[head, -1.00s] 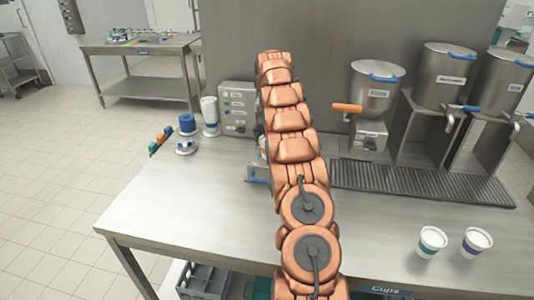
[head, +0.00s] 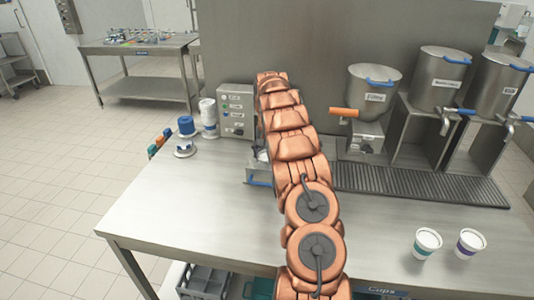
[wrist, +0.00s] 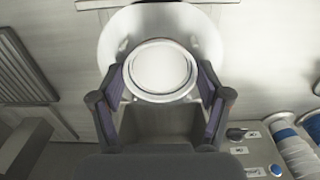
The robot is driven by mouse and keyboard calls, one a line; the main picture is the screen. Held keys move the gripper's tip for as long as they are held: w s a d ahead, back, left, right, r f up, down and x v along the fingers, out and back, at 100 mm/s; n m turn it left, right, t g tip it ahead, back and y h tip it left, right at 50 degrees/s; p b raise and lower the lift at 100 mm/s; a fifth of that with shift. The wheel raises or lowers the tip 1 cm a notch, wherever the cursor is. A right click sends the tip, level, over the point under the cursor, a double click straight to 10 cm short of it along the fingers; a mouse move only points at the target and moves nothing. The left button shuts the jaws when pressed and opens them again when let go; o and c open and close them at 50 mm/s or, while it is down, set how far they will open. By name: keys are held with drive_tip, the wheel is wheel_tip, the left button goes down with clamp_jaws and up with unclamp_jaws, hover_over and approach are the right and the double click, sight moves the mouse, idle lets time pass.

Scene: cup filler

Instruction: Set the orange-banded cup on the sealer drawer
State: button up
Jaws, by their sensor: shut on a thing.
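My gripper (wrist: 162,88) is shut on a white cup (wrist: 160,68), with one finger on each side of it. The wrist view looks down on its round top; no orange band shows from there. A larger pale round surface shows around and beyond the cup. In the head view my arm hides the gripper and most of the cup; a small white part shows at the arm's left edge. The sealer drawer (head: 258,178), with a blue front strip, lies just below that part. I cannot tell whether the cup touches the drawer.
The control box (head: 236,111) stands behind the drawer, with blue and white rolls (head: 186,137) to its left. A teal-banded cup (head: 427,243) and a purple-banded cup (head: 470,243) stand at the front right. Steel pots and a drain grate (head: 420,184) are at right. The front left counter is clear.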

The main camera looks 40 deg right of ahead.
drive_tip(key=o, duration=1.4)
drive_tip(key=shift+c, duration=0.2)
drive_tip(key=shift+r, duration=0.15)
drive_tip(key=shift+r+b, duration=1.3)
drive_tip(key=shift+r, duration=1.9)
drive_tip(key=shift+r+p, duration=1.55)
drive_tip(key=shift+r, duration=1.15)
